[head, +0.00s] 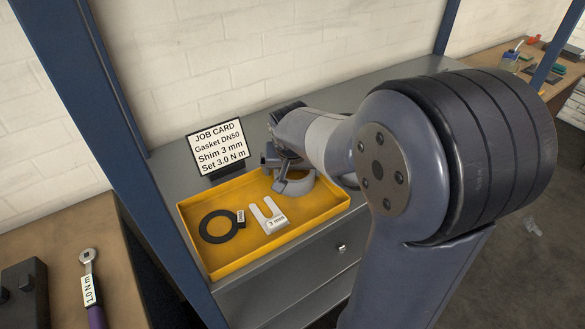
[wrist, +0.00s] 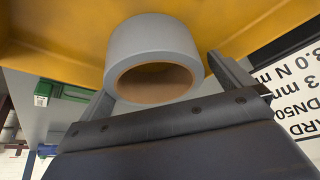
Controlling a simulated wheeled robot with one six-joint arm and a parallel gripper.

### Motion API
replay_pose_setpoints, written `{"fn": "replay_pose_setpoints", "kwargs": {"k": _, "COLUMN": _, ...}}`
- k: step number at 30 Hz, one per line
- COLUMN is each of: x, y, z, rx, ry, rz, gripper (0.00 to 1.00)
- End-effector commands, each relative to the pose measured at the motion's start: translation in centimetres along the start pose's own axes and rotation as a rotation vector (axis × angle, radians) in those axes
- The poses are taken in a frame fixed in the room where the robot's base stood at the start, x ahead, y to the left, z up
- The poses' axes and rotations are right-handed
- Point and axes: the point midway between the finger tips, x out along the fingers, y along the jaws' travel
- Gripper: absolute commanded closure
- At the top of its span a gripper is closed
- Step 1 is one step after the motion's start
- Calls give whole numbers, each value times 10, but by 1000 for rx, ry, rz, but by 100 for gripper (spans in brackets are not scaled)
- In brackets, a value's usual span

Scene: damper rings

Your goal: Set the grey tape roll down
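The grey tape roll (wrist: 152,38) sits between the two fingers of my gripper (wrist: 160,82) in the wrist view, its brown-lined hole facing the camera. The fingers lie close against opposite sides of the roll. In the head view the roll (head: 294,187) is at the back right part of the yellow tray (head: 330,209), below my gripper (head: 278,160), which partly covers it. I cannot tell whether the roll touches the tray floor.
A black ring gasket (head: 219,226) and a pale forked shim marked 3 mm (head: 268,217) lie in the tray, left of the roll. A job card (head: 217,147) stands behind the tray. A torque tool (head: 89,275) lies on the left bench. The tray's front right is clear.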

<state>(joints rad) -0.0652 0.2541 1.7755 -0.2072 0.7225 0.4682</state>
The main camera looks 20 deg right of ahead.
Motion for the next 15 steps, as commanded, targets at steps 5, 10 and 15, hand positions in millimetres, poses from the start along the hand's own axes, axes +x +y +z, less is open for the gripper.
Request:
{"fn": "replay_pose_setpoints", "kwargs": {"k": 5, "x": 0, "y": 0, "z": 0, "rx": 0, "ry": -1, "rz": 1, "gripper": 0}}
{"fn": "replay_pose_setpoints", "kwargs": {"k": 10, "x": -13, "y": 0, "z": -1, "rx": 0, "ry": 4, "rz": -1, "gripper": 0}}
{"fn": "replay_pose_setpoints", "kwargs": {"k": 15, "x": -44, "y": 0, "z": -1, "rx": -1, "ry": 6, "rz": -2, "gripper": 0}}
